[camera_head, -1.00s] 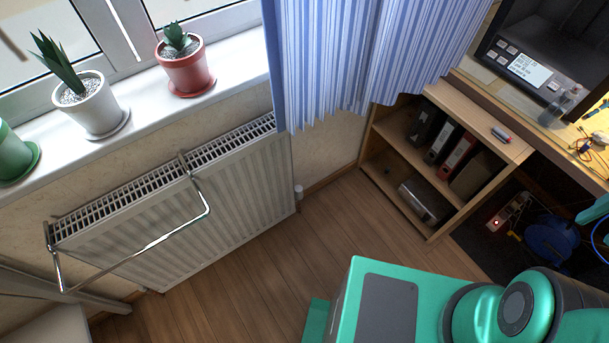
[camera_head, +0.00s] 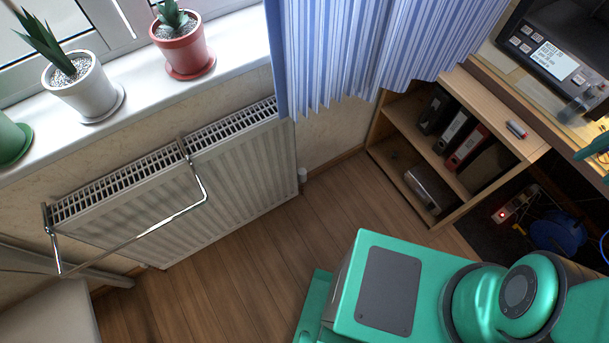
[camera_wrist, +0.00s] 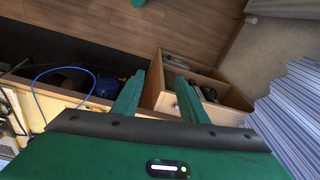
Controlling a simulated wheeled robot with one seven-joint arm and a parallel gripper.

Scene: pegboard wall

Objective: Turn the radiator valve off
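The head view does not clearly show the fingers.
A metal towel rail (camera_head: 140,236) sticks out from the radiator's front. The blue striped curtain (camera_head: 375,50) hangs above the valve's side. A wooden shelf (camera_head: 455,140) with binders stands to the right. Wooden floor (camera_head: 240,270) is clear before the radiator. Potted plants stand on the sill (camera_head: 125,110).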

